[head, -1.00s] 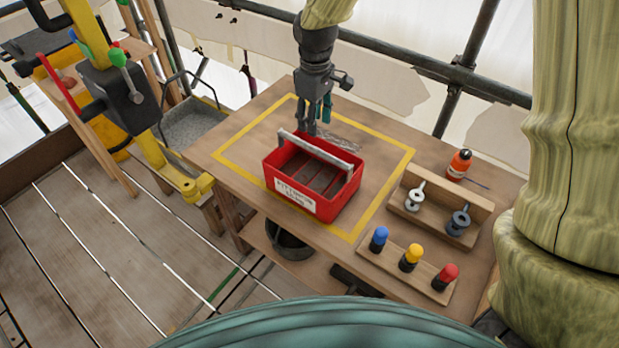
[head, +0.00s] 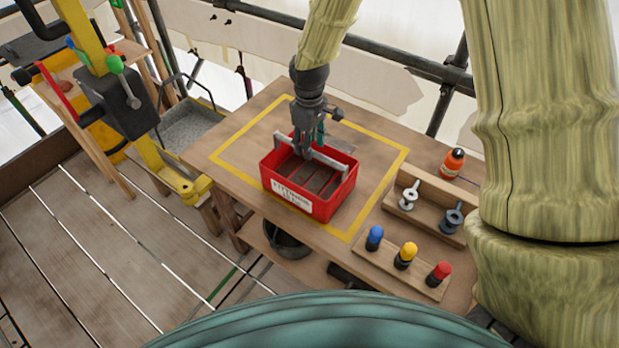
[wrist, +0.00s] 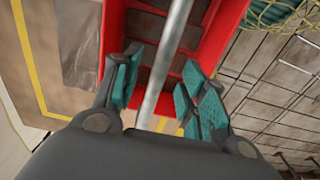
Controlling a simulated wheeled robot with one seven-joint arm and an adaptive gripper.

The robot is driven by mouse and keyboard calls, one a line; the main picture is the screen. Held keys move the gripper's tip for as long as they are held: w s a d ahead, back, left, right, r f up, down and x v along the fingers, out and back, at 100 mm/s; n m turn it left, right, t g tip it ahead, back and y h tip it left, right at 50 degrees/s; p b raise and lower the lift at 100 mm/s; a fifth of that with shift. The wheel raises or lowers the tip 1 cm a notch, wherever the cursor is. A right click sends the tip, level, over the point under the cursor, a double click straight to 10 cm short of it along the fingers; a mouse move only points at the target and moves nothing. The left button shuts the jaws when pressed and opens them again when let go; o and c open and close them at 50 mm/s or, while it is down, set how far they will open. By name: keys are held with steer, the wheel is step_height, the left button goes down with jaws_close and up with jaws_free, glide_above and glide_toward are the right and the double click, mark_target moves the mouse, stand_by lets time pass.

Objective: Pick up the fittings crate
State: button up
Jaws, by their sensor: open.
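The fittings crate (head: 290,195) is a red open box with a white label on its front and a grey bar handle (head: 313,154) across its top. It stands on the wooden bench inside a yellow outline. My gripper (head: 309,150) is over the crate, pointing down at the handle. In the wrist view my gripper (wrist: 160,90) is open, with a teal-padded finger on each side of the handle (wrist: 165,65). The red crate wall (wrist: 222,35) shows beyond the fingers. Whether the pads touch the bar cannot be told.
On the bench's right are a wooden rack with two metal fittings (head: 408,195), an orange bottle (head: 453,162) and a block with blue, yellow and red knobs (head: 405,255). A dark bucket (head: 287,242) sits on the shelf below. Scaffold rails run behind.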

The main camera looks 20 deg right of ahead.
steer(key=shift+f+p, duration=0.55)
steer(key=shift+f, duration=1.05)
jaws_close()
